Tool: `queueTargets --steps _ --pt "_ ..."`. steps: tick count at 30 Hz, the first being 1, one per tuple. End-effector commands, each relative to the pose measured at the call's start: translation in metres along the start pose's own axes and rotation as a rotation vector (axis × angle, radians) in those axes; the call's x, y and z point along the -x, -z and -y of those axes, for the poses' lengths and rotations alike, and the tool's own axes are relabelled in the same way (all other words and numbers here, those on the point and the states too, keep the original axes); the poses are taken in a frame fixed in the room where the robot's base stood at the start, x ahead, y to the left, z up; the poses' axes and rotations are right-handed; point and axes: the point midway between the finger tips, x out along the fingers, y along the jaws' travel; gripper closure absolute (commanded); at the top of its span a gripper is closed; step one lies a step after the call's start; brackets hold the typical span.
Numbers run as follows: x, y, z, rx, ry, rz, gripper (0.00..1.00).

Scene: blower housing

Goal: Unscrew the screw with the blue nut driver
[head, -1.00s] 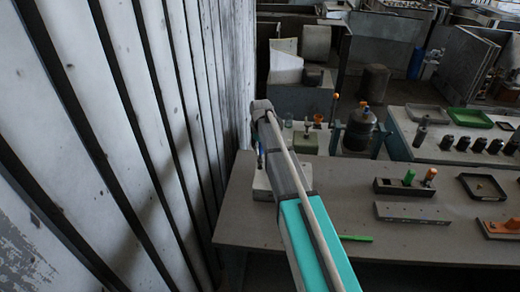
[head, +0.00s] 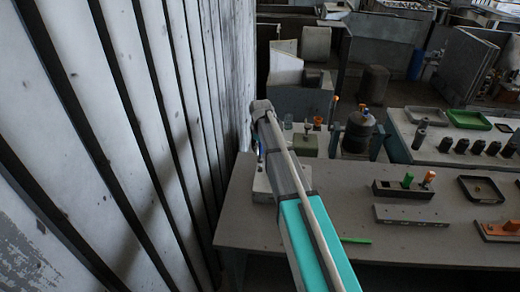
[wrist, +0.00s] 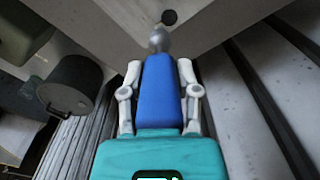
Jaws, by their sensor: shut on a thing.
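The blue nut driver (wrist: 158,95) has its blue handle between the two pale fingers of my gripper (wrist: 159,70), which is shut on it. Its grey metal end points toward a dark round spot (wrist: 169,17) on a light grey surface (wrist: 110,25), probably the screw on the housing. The metal end appears close to the spot, but contact cannot be told. In the head view my arm hides most of the gripper. A pale block (head: 262,186) shows on the table beside the arm.
A ribbed wall (head: 130,120) stands close on the left of my arm. The grey table (head: 330,190) holds a dark block with green and orange handles (head: 403,188), a flat bar (head: 411,215), a dark tray (head: 481,189) and a green pen-like thing (head: 356,240). A second bench (head: 420,150) stands behind.

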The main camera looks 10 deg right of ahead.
Motion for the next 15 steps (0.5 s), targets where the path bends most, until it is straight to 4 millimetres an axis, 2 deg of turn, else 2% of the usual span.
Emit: queueTargets --steps 15 --pt "0.042 0.000 0.000 0.000 0.000 0.000 1.00"
